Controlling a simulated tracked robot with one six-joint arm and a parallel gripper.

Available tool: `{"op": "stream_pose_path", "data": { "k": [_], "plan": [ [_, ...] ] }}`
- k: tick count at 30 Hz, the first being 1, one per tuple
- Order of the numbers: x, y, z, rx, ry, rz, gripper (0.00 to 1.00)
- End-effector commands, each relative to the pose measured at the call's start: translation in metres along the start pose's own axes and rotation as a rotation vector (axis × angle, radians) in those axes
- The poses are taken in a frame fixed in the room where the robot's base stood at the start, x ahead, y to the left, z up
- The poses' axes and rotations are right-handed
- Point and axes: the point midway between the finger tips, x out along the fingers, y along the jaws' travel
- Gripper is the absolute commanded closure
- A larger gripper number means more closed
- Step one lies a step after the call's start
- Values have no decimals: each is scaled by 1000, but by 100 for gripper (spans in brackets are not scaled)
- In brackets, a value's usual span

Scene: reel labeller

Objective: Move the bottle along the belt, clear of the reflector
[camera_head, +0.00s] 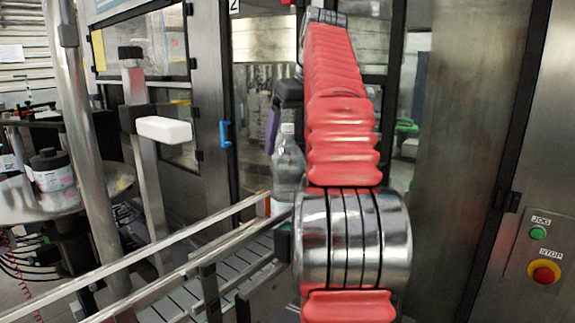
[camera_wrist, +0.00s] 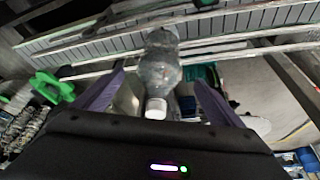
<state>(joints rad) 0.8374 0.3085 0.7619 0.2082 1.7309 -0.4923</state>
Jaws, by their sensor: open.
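A clear bottle (camera_head: 288,167) with a white cap stands upright on the slatted belt (camera_head: 232,262), beside the guide rails. My arm covers the area just right of it. In the wrist view the bottle (camera_wrist: 161,70) is seen from above, cap toward me, between the two purple fingers of my gripper (camera_wrist: 158,82). The fingers are apart, with gaps visible on both sides of the bottle. In the head view one purple finger shows above and left of the bottle cap. I cannot clearly identify the reflector; a small orange piece (camera_head: 267,204) sits just left of the bottle's base.
Metal rails (camera_head: 178,261) run along the belt. A post with a white box (camera_head: 164,129) stands to the left, near a round table (camera_head: 95,198) with a dark-capped container. A panel with a red stop button (camera_head: 544,272) is at right. Glazed machine doors stand behind.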

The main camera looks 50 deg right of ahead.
Motion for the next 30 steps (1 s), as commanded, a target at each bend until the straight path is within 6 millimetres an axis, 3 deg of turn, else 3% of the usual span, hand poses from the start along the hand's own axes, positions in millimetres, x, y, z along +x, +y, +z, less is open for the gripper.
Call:
{"op": "stream_pose_path", "data": {
  "k": [18, 30],
  "plan": [
    [69, 0, 0, 0, -1, 1, 9],
    [78, 1, 0, 0, 1, 1, 9]
  ]
}}
